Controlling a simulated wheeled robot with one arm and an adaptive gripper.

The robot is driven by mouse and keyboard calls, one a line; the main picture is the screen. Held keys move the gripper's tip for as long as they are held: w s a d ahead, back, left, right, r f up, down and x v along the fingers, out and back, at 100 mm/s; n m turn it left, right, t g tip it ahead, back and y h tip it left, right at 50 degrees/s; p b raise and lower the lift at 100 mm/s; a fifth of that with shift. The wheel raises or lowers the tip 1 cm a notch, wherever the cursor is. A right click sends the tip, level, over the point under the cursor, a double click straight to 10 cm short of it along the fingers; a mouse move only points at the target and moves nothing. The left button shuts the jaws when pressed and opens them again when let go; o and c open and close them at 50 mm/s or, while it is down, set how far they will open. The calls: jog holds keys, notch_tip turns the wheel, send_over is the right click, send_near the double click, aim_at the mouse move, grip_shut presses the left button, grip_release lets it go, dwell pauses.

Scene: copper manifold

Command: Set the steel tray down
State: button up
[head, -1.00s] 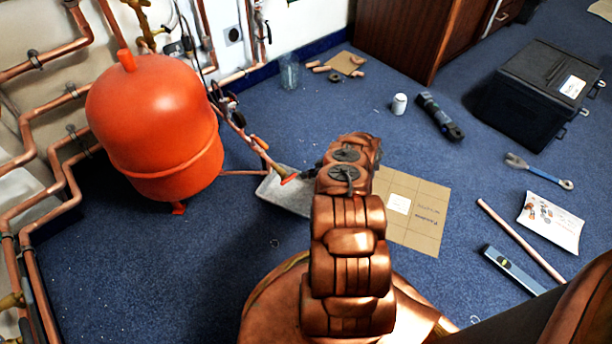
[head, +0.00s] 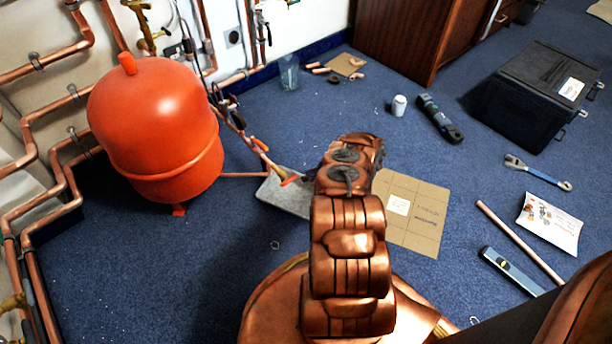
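The grey steel tray (head: 280,196) shows in part to the left of my wrist, low over or on the blue carpet beside the cardboard sheet. Its right part is hidden behind my arm, and I cannot tell whether it touches the floor. A red-handled valve on a copper pipe (head: 288,181) overlaps its upper edge in the picture. My gripper (head: 313,173) is almost wholly hidden behind my copper-coloured wrist, with only dark bits showing near the tray's right side. Its fingers and any grip on the tray cannot be made out.
The orange vessel (head: 158,130) and wall pipes stand at left. A cardboard sheet (head: 425,222) lies right of my wrist. A black toolbox (head: 535,95), white can (head: 399,105), wrench (head: 538,172), copper tube (head: 520,242) and level (head: 512,271) lie farther right. Carpet at lower left is clear.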

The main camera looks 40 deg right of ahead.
jog(key=p+v, duration=0.3)
jog(key=v, duration=0.7)
jog(key=w+a+r+g+y, duration=0.1)
jog(key=w+a+r+y, duration=0.1)
jog(key=w+a+r, duration=0.65)
jog(key=w+a+r+g+y, duration=0.15)
jog(key=w+a+r, duration=0.35)
jog(key=a+r, duration=0.5)
jog(key=s+a+r+g+y, duration=0.25)
jog(key=a+r+g, duration=0.25)
jog(key=a+r, duration=1.2)
jog(key=s+a+r+g+h, duration=0.2)
jog(key=s+a+r, duration=0.4)
jog(key=s, duration=0.3)
jog(key=s+a+r+g+h, duration=0.25)
jog(key=s+a+r, duration=0.35)
jog(key=s, duration=0.4)
jog(key=s+d+r+m+h, duration=0.1)
jog(key=s+d+h, duration=0.1)
jog(key=s, duration=0.9)
jog(key=s+d+r+m+g+h, duration=0.1)
jog(key=s+h, duration=0.3)
jog(key=s, duration=0.7)
jog(key=shift+d+r+m+h, duration=0.35)
jog(key=shift+d+r+m, duration=0.3)
jog(key=shift+d, duration=0.25)
jog(key=shift+r, duration=0.1)
